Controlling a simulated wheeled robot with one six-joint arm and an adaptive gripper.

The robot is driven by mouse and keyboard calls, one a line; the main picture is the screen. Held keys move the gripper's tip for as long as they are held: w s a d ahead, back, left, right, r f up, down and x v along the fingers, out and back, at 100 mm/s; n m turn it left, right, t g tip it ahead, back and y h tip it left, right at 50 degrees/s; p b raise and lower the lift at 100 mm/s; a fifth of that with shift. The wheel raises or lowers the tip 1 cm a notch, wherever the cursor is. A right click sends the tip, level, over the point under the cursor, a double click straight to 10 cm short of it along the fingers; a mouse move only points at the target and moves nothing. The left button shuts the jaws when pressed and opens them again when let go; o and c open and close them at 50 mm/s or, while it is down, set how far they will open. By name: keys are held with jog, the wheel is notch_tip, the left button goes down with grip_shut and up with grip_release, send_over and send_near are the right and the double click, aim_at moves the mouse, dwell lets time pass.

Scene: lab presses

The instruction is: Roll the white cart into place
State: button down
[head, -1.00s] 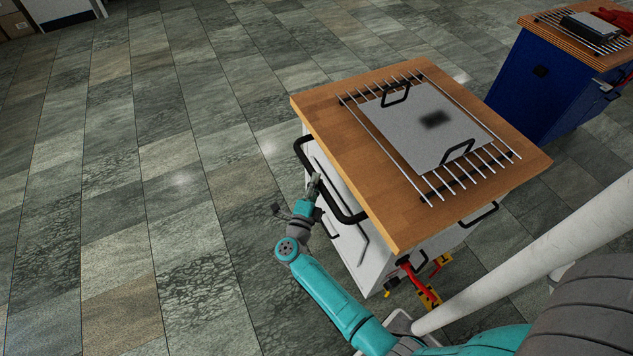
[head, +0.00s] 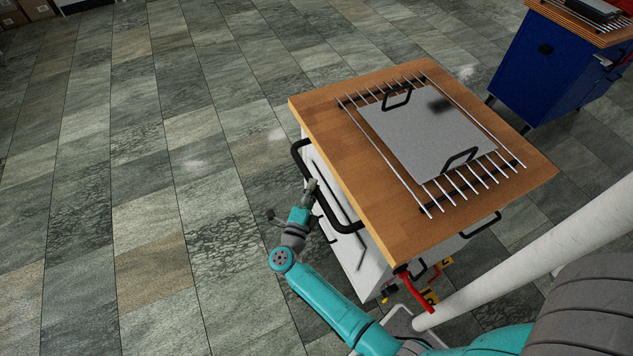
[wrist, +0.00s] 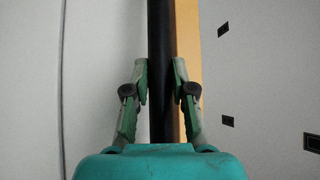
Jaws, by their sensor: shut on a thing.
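The white cart (head: 345,240) has a wooden top (head: 330,130) and stands in the middle of the head view. A black push handle (head: 338,213) runs along its left side. My gripper (head: 313,186) is shut on this handle. In the wrist view my gripper (wrist: 161,80) has a finger on each side of the black bar (wrist: 160,45), with the white cart side behind it. A wire rack (head: 480,172) and a grey plate (head: 425,130) with two black handles lie on the top. The cart's wheels are mostly hidden.
A blue cabinet (head: 550,75) with a wooden top stands at the upper right, apart from the cart. A white column (head: 540,255) crosses the lower right. Open tiled floor (head: 130,170) lies to the left. Boxes (head: 30,10) are at the far upper left.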

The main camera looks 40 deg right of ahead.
jog(key=shift+s+a+r, duration=0.1)
jog(key=shift+s+a, duration=0.05)
jog(key=shift+a, duration=0.5)
jog(key=shift+s+a+r, duration=0.1)
jog(key=shift+s+a, duration=0.05)
jog(key=shift+a, duration=0.5)
jog(key=shift+s+a+r, duration=0.1)
jog(key=shift+s+a, duration=0.05)
jog(key=shift+a, duration=0.5)
jog(key=c, duration=1)
grip_release()
jog(key=shift+o, duration=0.2)
jog(key=shift+s+f, duration=0.1)
jog(key=v, duration=1.2)
